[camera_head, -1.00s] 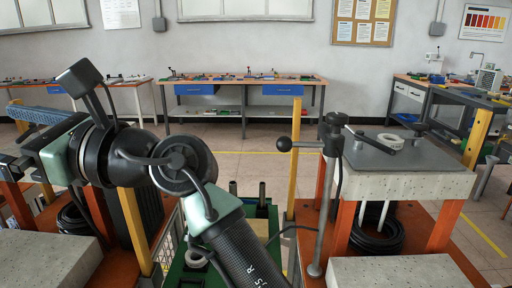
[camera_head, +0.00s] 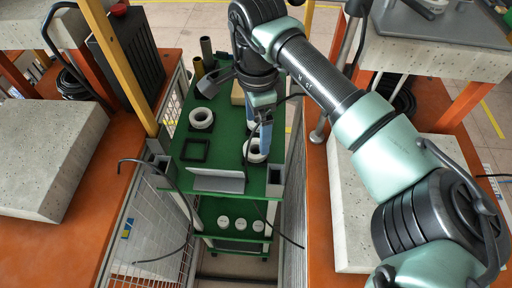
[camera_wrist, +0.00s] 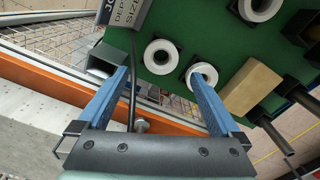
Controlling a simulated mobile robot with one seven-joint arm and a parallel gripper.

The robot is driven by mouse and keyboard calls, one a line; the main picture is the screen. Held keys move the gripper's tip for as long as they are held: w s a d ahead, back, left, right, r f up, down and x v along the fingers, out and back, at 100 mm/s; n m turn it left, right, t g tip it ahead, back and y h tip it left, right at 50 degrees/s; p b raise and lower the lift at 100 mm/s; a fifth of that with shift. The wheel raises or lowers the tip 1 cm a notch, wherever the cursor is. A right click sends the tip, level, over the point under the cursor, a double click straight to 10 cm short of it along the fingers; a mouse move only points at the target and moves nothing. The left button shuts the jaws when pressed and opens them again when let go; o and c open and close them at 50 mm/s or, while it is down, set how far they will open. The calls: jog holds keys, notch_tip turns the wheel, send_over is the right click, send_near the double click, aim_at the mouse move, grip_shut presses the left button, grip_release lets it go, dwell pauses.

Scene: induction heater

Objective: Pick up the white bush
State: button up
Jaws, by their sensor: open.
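White ring-shaped bushes are on the green cart top (camera_head: 222,137). One (camera_head: 201,118) is on the left, and another (camera_head: 254,157) is partly hidden by my gripper (camera_head: 258,138). In the wrist view, white bushes show at the top right (camera_wrist: 260,7), upper middle (camera_wrist: 161,57) and right of middle (camera_wrist: 207,71). My gripper (camera_wrist: 160,75) has its blue fingers spread, with nothing held. In that picture, the upper-middle bush lies between the fingertips, and the right fingertip overlaps the right-of-middle bush. I cannot tell whether it touches.
A black square frame (camera_head: 195,150) and a grey angled plate (camera_head: 217,181) are on the cart top. Several white discs (camera_head: 241,223) are on the lower shelf. Mesh panels and orange benches (camera_head: 75,215) with concrete blocks (camera_head: 53,160) stand close on both sides.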

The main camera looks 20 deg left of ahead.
notch_tip(320, 180, down, 6)
jog(key=shift+a+f, duration=0.15)
jog(key=shift+f, duration=0.1)
jog(key=shift+c, duration=0.2)
jog(key=c, duration=1.5)
grip_shut()
jog(key=shift+r, duration=0.15)
notch_tip(320, 180, up, 28)
jog(key=p, duration=0.2)
notch_tip(320, 180, up, 8)
jog(key=f+p, duration=0.1)
jog(key=p, duration=0.7)
send_over(256, 144)
jog(key=s, duration=0.2)
jog(key=shift+w+r, duration=0.15)
jog(key=shift+w, duration=0.1)
